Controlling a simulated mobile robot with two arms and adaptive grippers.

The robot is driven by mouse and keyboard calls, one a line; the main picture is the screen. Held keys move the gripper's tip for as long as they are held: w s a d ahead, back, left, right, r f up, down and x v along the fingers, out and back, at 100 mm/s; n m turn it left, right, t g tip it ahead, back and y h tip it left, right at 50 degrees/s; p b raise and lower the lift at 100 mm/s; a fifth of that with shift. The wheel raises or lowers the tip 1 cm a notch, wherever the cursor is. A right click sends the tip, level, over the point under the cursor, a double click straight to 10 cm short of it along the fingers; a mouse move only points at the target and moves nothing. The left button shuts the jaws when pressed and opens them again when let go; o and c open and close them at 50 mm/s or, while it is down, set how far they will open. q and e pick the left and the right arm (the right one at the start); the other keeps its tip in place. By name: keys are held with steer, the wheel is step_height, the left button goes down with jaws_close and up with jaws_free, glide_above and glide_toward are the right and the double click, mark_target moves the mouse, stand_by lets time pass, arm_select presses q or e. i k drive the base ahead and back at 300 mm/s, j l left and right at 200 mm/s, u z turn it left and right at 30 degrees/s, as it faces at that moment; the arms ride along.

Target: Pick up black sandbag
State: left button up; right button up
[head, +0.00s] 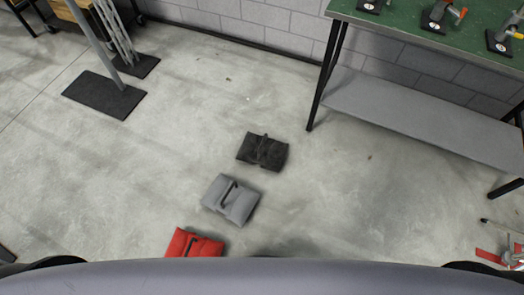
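The black sandbag (262,151) lies on the concrete floor near the middle of the head view. It is a dark saddle-shaped bag with a strap across its middle. A grey sandbag (231,200) with a black handle lies in front of it and to the left. A red sandbag (192,243) lies nearer still, partly hidden by my own body at the bottom edge. No gripper touches the black sandbag. The left gripper does not show.
A green-topped workbench (440,32) with clamps and a grey lower shelf (420,118) stands at the upper right. Its black leg (327,78) is right of the black sandbag. Stands on black base plates (104,95) are at the upper left. The floor left of the bags is clear.

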mark_target(270, 153)
steer(key=z, duration=2.2)
steer(key=i+j, duration=0.2)
steer(key=i, duration=0.2)
steer(key=i+j, duration=0.15)
steer(key=i, duration=0.3)
steer(key=i+u, duration=0.1)
steer(key=u, duration=0.3)
steer(key=i+u, duration=0.15)
steer(key=u, duration=0.2)
steer(key=i+u, duration=0.1)
steer(key=u, duration=0.3)
steer(key=i+u, duration=0.15)
steer(key=u, duration=0.25)
